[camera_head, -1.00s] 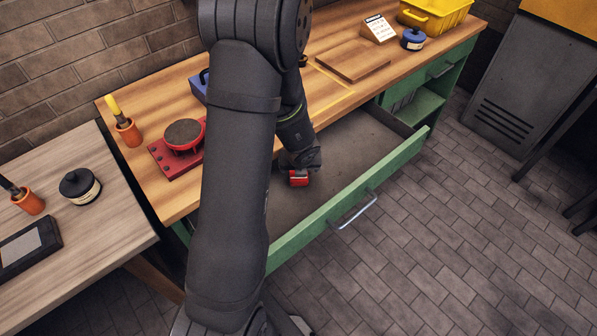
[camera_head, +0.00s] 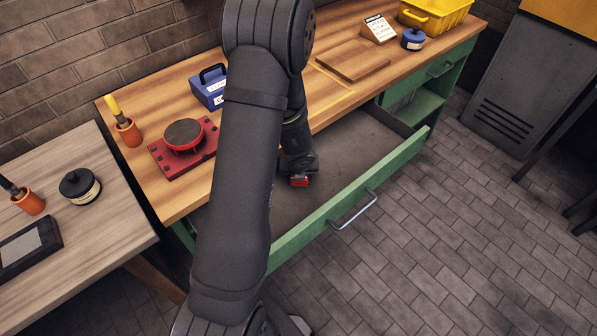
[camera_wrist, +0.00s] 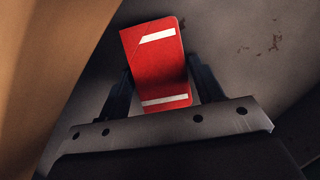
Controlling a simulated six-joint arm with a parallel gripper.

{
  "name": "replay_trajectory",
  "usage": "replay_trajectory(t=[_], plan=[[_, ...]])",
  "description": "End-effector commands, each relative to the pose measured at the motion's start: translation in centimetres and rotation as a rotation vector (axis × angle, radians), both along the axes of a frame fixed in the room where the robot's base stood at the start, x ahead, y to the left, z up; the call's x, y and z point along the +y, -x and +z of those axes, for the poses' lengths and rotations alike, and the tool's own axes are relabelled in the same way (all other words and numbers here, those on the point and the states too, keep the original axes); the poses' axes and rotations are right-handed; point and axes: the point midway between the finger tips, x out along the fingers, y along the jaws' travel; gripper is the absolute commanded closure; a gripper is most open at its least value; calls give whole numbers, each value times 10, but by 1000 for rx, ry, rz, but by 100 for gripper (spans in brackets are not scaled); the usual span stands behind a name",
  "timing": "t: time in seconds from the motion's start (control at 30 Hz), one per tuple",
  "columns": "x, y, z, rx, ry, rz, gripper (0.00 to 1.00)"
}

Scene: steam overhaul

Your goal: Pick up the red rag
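The red rag shows as a red, folded, block-like piece with white stripes in the wrist view (camera_wrist: 156,70). It lies on the grey floor of the open drawer (camera_head: 345,165). In the head view only a small red part of it (camera_head: 300,182) shows below my gripper. My gripper (camera_wrist: 160,68) has one dark finger on each side of the rag, with narrow gaps that look unfilled along its sides. It appears open around the rag. Whether the fingertips touch the rag is hard to tell.
The green drawer front with its handle (camera_head: 353,212) stands to the right of my gripper. The wooden bench top (camera_head: 240,125) overhangs the drawer on the left. On the bench are a red plate with a round pad (camera_head: 184,135), a blue box (camera_head: 208,88) and a yellow bin (camera_head: 437,14).

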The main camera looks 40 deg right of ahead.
Motion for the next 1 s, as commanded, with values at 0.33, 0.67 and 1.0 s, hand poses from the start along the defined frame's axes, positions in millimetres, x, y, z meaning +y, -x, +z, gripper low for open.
replay_trajectory(t=[0.33, 0.67, 1.0], plan=[[0, 0, 0, 0, 0, 0, 69], [0, 0, 6, -1, 2, 1, 69], [0, 20, 12, 1, -1, -3, 69]])
